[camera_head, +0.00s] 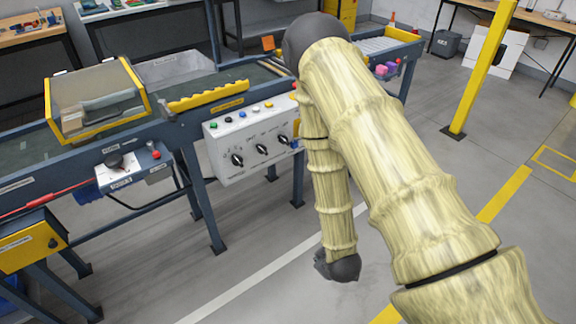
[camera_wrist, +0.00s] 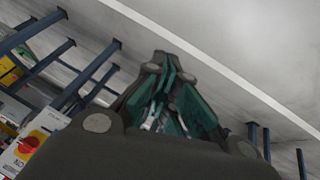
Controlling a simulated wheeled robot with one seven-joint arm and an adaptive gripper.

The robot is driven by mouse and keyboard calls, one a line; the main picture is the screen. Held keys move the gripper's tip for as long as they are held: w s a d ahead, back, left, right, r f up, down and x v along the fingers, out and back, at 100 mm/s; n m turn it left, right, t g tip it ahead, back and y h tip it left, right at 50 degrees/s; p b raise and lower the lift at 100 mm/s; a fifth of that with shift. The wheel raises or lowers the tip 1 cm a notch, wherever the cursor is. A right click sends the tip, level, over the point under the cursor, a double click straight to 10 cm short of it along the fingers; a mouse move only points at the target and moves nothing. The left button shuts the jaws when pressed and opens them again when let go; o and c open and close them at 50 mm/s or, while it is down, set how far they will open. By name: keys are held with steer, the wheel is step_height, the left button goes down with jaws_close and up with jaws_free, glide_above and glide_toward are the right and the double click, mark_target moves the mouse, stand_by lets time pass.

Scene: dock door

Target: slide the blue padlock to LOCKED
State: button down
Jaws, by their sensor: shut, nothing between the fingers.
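I cannot make out a blue padlock for certain in either view. A small blue and orange patch (camera_head: 296,135) shows at the right end of the grey control box (camera_head: 240,143), partly behind my arm, too small to name. My gripper (camera_wrist: 165,80) shows in the wrist view, its green-padded fingers shut together with nothing between them. The floor lies beyond it, and it touches nothing that I can see. In the head view my arm bends down in front of the conveyor, and I cannot make out the fingers there.
The control box, with several black knobs, hangs on the blue conveyor frame (camera_head: 205,215). A yellow-edged clear guard (camera_head: 95,100) and a small switch box (camera_head: 130,168) are left. A red and yellow switch (camera_wrist: 30,148) shows in the wrist view. A yellow post (camera_head: 477,75) stands right.

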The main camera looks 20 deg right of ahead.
steer(key=w+f+n+t+b, duration=0.1)
steer(key=w+n+t+b, duration=0.2)
steer(key=w+b, duration=0.5)
steer(key=w+r+n+t+y+b, duration=0.1)
steer(key=w+r+n+t+b, duration=0.3)
steer(key=w, duration=0.7)
steer(key=w+a+r+n+t+y+b, duration=0.1)
steer(key=w+r+n+t+b, duration=0.3)
steer(key=w+b, duration=0.5)
steer(key=shift+w+a+r+n+t+b, duration=0.35)
steer(key=shift+w+r+n, duration=0.9)
steer(key=shift+r, duration=0.55)
steer(key=b, duration=0.4)
glide_toward(285, 147)
steer(key=w+a, duration=0.4)
steer(key=shift+w+a+f, duration=0.1)
steer(key=shift+w+a, duration=0.1)
steer(key=shift+w, duration=0.2)
steer(key=shift+w+d, duration=0.15)
steer(key=shift+d, duration=0.4)
steer(key=shift+w+d, duration=0.2)
steer(key=shift+d, duration=0.3)
steer(key=shift+w+d+b, duration=0.35)
steer(key=shift+d+b, duration=0.15)
steer(key=shift+d, duration=0.35)
